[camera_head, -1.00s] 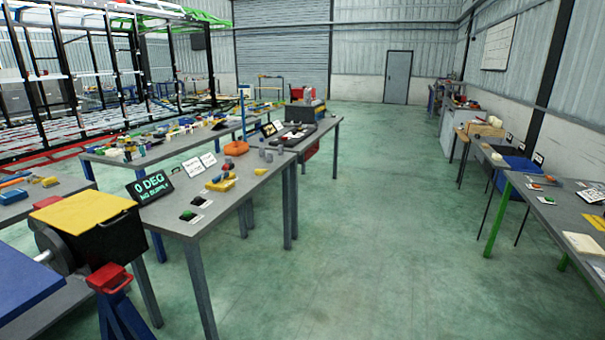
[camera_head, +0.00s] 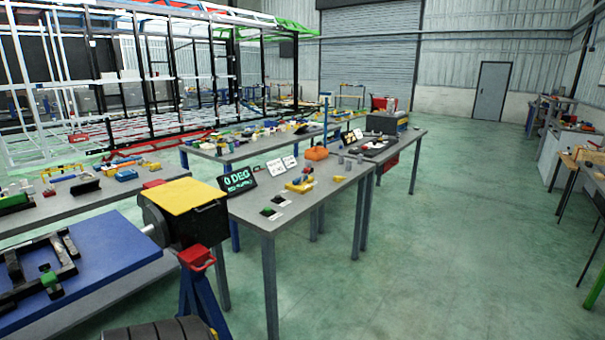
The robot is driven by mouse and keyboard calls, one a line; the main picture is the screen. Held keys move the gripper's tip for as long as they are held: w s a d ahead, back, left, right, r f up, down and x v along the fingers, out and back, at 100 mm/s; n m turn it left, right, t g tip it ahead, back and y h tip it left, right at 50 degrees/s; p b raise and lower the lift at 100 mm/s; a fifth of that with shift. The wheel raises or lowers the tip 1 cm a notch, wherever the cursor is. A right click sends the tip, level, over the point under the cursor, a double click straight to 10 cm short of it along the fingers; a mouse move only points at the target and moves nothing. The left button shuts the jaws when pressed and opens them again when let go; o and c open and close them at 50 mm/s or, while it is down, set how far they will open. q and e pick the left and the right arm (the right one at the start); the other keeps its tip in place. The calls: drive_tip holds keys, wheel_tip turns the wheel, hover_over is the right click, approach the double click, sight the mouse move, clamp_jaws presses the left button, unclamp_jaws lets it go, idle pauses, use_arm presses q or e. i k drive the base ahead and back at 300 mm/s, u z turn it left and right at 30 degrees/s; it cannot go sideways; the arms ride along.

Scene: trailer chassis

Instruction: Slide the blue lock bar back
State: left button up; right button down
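I cannot clearly make out a blue lock bar. Small blue pieces (camera_head: 126,174) lie among tools on the grey table at the left, too small to identify. A blue plate (camera_head: 110,255) at the lower left carries a black frame (camera_head: 40,272) with a green block (camera_head: 49,279). Beside the plate is a dark box with a yellow top (camera_head: 182,197), above a blue stand with a red head (camera_head: 197,257). Neither of my grippers shows in the head view.
A grey table (camera_head: 262,210) in the middle holds a sign reading "0 DEG" (camera_head: 239,180) and small parts. A black tyre-like object (camera_head: 157,331) is at the bottom edge. A large metal frame stands behind. The green floor (camera_head: 430,250) at the right is open.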

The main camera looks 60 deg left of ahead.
sight(296, 182)
drive_tip(key=u, duration=0.1)
drive_tip(key=i, duration=1.95)
drive_tip(key=u, duration=0.8)
drive_tip(key=i, duration=1.25)
drive_tip(key=u, duration=1.7)
drive_tip(key=i, duration=0.75)
drive_tip(key=u, duration=0.7)
